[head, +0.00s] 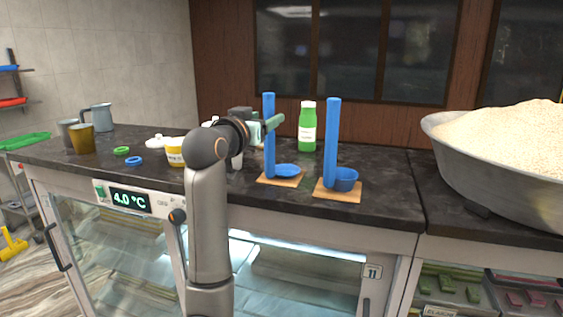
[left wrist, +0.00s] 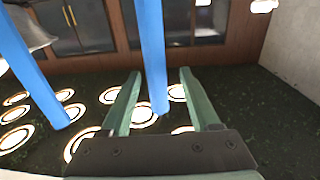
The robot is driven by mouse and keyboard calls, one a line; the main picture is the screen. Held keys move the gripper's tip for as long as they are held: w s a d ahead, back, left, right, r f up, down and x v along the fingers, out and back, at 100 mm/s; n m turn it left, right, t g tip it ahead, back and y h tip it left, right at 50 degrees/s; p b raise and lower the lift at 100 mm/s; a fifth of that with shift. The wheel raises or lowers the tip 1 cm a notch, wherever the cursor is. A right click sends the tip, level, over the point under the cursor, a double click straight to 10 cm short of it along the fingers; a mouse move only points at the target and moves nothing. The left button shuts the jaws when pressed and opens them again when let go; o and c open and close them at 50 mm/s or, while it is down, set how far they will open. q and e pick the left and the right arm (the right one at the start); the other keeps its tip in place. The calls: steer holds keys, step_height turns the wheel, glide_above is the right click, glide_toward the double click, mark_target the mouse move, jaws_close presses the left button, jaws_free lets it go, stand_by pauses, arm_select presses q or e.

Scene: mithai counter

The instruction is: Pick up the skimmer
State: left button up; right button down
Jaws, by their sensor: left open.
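The skimmer is blue, with a tall upright handle (head: 269,110) and a flat round head (head: 287,171) on a small wooden board. My left gripper (head: 272,123) is open at the upper part of this handle, and a finger overlaps it in the head view. The left wrist view looks upside down. There the skimmer's handle (left wrist: 152,45) shows between the two green fingers (left wrist: 160,76), nearer the left one. Whether it is fully between the fingertips in depth, I cannot tell. My right gripper is not in view.
A blue ladle (head: 332,130) with a deep bowl stands on a second wooden board (head: 338,196) to the right. A green bottle (head: 307,128) stands behind. A large steel pan (head: 490,185) of grains is at right. Cups and a yellow-white tub (head: 175,152) are left on the dark counter (head: 390,200).

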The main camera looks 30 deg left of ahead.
arm_select(q)
steer(key=w+p, duration=0.1)
steer(key=w, duration=0.3)
steer(key=shift+w+a+r+p, duration=0.1)
steer(key=shift+w+r+p, duration=0.05)
steer(key=shift+p, duration=0.2)
steer(key=shift+w+a, duration=0.1)
steer(key=shift+w, duration=0.35)
steer(key=shift+c, duration=0.4)
jaws_close()
stand_by(0.3)
